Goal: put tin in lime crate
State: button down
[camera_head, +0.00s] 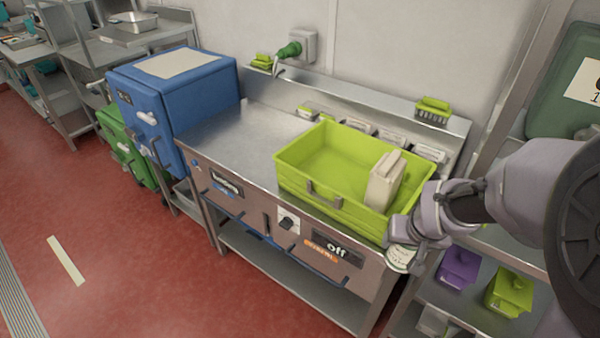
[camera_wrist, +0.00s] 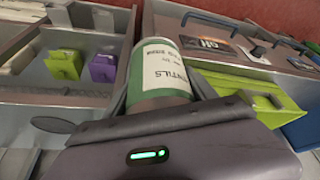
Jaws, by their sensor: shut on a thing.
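My gripper (camera_head: 412,248) is at the right front corner of the metal counter, shut on a tin. The tin (camera_head: 400,258) hangs below the jaws in the head view, mostly hidden by them. In the wrist view the tin (camera_wrist: 160,70) is green with a white label reading "...NTILS", between the two fingers. The lime crate (camera_head: 312,196) stands on the counter, left of my gripper, open at the top. A beige carton (camera_head: 383,182) stands upright inside its right end. The crate also shows in the wrist view (camera_wrist: 250,92).
A blue box (camera_head: 185,95) stands left of the counter (camera_head: 240,130). Below right, a shelf holds a purple container (camera_head: 458,268) and a lime container (camera_head: 510,292). The crate's left and middle floor is clear. A raised ledge with small items runs behind it.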

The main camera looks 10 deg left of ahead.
aim_at(350, 188)
jog(key=i+j, duration=0.1)
jog(key=j, duration=0.3)
jog(key=i+j+u, duration=0.1)
jog(key=j, duration=0.25)
jog(key=i+j, duration=0.1)
jog(key=j, duration=0.3)
jog(key=i+j+u, duration=0.1)
jog(key=j, duration=0.25)
